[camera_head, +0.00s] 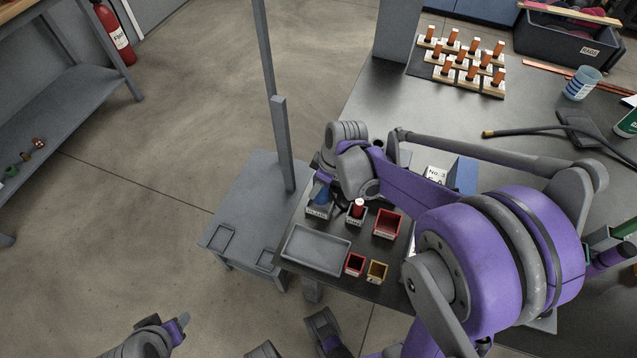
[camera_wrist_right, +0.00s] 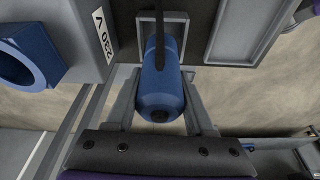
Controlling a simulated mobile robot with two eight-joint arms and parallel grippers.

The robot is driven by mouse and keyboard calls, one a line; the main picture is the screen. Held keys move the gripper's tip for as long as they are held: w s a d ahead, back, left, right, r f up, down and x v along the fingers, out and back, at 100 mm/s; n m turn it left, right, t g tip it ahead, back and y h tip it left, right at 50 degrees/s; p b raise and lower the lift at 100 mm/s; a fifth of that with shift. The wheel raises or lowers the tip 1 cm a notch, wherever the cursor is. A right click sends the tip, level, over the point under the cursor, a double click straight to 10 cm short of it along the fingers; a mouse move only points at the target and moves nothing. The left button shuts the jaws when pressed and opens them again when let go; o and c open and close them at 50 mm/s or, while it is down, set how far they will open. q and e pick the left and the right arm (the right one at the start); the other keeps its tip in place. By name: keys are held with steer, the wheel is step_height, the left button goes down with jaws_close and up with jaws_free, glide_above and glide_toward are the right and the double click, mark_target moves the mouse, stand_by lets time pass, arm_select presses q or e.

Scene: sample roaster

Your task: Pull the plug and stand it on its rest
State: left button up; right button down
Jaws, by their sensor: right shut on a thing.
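A blue plug (camera_wrist_right: 162,90) with a black cable (camera_wrist_right: 159,40) sits between the fingers of my right gripper (camera_wrist_right: 160,115) in the right wrist view. The gripper is shut on it. A grey rectangular frame (camera_wrist_right: 184,32) lies just past the plug; I cannot tell whether they touch. In the head view a blue part (camera_head: 321,194) shows below my right wrist above a small labelled holder (camera_head: 317,211); the fingertips are mostly hidden.
A grey tray (camera_head: 316,249), a red box (camera_head: 387,222) and smaller red (camera_head: 355,263) and yellow (camera_head: 377,270) boxes stand close to the holder. A grey post (camera_head: 283,145) rises behind. Wooden blocks with orange pegs (camera_head: 461,60) stand on the far table.

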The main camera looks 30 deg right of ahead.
steer(key=shift+f, duration=0.15)
steer(key=shift+f+b, duration=1.3)
steer(key=shift+f, duration=0.45)
steer(key=shift+c, duration=0.9)
jaws_free()
steer(key=p+v, duration=0.2)
steer(key=v, duration=0.8)
steer(key=shift+s+r+p, duration=0.15)
steer(key=shift+r+p, duration=0.2)
steer(key=shift+r, duration=0.05)
